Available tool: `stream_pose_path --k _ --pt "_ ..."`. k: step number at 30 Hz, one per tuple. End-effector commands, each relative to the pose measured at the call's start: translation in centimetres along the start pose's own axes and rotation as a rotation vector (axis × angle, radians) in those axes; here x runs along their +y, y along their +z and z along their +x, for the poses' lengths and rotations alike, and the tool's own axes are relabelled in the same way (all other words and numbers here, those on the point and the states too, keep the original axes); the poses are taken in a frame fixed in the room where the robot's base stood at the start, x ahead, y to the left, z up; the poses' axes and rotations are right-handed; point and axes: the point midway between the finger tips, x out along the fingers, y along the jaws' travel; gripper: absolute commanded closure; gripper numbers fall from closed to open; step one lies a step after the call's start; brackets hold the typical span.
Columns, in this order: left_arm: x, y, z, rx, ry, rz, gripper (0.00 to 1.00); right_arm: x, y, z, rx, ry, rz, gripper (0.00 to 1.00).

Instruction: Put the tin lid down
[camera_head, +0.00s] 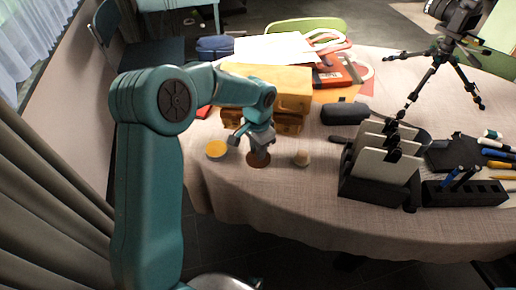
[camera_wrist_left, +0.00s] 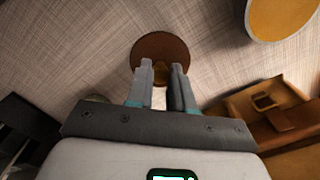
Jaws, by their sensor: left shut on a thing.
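The tin lid is a brown round disc with a small knob, below my left gripper in the head view (camera_head: 258,161) and between the fingertips in the left wrist view (camera_wrist_left: 160,42). My left gripper (camera_head: 259,148) points down at the table's near edge. Its fingers (camera_wrist_left: 162,70) are shut on the lid's knob, which they partly hide. The lid is at or just above the cloth; I cannot tell if it touches. A round tin with a yellow-orange top face (camera_head: 217,149) stands left of the lid; it shows at the wrist view's top right (camera_wrist_left: 283,15). My right gripper is not in view.
A small pale round object (camera_head: 301,158) stands right of the lid. A black rack (camera_head: 376,190) with upright panels stands to the right. The cloth-covered table (camera_head: 310,225) has its edge close in front.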

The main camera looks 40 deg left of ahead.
Motion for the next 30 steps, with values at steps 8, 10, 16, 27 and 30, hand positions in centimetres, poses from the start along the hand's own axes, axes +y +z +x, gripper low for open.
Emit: stream_pose_path --k 8,10,16,27,30 --pt "0.0 0.0 0.3 0.0 0.0 0.0 0.53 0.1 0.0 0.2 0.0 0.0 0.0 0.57" --pt "0.0 0.0 0.3 0.0 0.0 0.0 0.53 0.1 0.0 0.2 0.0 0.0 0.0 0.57" --pt "0.0 0.0 -0.3 0.0 0.0 0.0 0.53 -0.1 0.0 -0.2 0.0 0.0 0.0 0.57" --pt "0.0 -0.1 -7.9 0.003 -0.001 -0.001 0.53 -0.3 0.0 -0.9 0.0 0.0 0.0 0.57" --pt "0.0 -0.1 -9.8 0.003 -0.001 0.0 0.53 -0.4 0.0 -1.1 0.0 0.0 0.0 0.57"
